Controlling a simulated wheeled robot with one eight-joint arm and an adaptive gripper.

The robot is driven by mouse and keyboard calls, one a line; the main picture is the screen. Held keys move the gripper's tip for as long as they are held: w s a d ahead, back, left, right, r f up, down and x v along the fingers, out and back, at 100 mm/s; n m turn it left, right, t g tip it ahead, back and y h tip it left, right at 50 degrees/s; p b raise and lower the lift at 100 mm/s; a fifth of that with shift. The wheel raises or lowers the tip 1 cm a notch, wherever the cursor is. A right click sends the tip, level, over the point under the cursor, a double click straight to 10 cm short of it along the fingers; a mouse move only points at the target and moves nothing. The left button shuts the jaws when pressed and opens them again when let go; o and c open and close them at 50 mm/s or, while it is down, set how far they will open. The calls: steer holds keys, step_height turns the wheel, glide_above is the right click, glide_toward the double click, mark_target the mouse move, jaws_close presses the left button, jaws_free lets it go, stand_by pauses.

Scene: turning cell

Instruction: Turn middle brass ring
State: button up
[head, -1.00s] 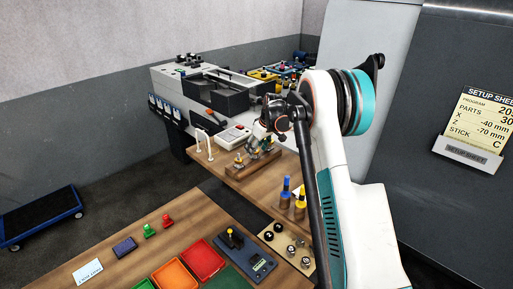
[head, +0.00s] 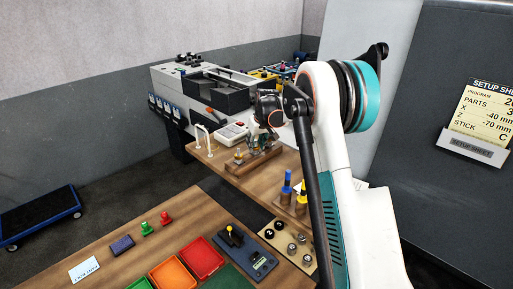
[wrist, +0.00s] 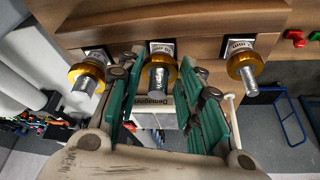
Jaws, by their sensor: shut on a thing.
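Three brass rings on metal studs stand in a row on a wooden block, each by a small label plate. In the wrist view, the middle brass ring (wrist: 158,73) is between the teal pads of my gripper (wrist: 162,82), which is shut on it. The left ring (wrist: 88,74) and right ring (wrist: 243,65) stand free on either side, outside the fingers. In the head view, my gripper (head: 265,139) is over the wooden block (head: 257,162); the arm and gripper hide the middle ring there. One brass ring (head: 238,156) shows at the block's left end.
A white hooked stand (head: 204,138) and a white box (head: 232,132) are beside the block. Blue and yellow-topped pieces (head: 287,187) stand nearer on the wooden bench. Red and green trays (head: 202,257) lie on the front table. A grey machine (head: 215,88) is behind.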

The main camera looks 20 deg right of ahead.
steer(key=shift+a+m+h+b, duration=0.2)
steer(key=shift+m+h+b, duration=0.75)
steer(key=shift+m, duration=1.05)
steer(key=o, duration=1.1)
steer(key=shift+c, duration=0.2)
steer(key=shift+r, duration=0.1)
steer(key=v, duration=1.2)
steer(key=shift+w+d, duration=0.15)
steer(key=shift+w, duration=0.1)
